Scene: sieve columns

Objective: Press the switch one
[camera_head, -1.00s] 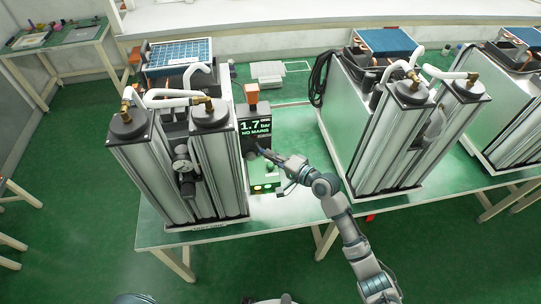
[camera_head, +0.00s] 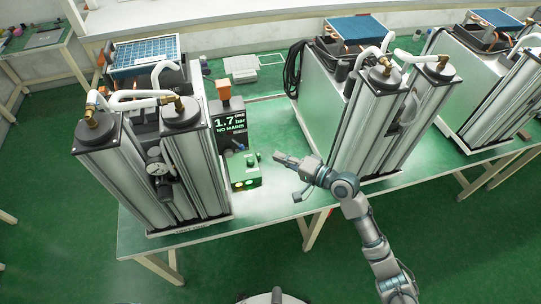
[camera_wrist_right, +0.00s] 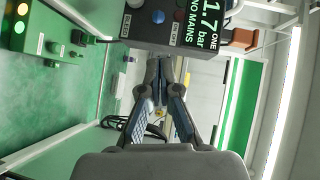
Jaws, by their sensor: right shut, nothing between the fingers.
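The dark control panel marked ONE (camera_head: 230,125) stands beside the left column unit, its screen reading 1.7 bar and NO MAINS. In the right wrist view the panel (camera_wrist_right: 195,20) shows a blue knob (camera_wrist_right: 158,16) and a small red-marked control (camera_wrist_right: 177,40) with small labels below the screen. I cannot tell the control's position. My right gripper (camera_head: 278,157) is shut and empty, right of the panel and apart from it. Its fingertips (camera_wrist_right: 160,65) meet just below the panel in the wrist picture. My left gripper is out of view.
A green box (camera_head: 244,173) with lit buttons sits in front of the panel. The left column unit (camera_head: 160,165) and middle column unit (camera_head: 385,115) flank the gripper. An orange-brown block (camera_head: 223,89) tops the panel.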

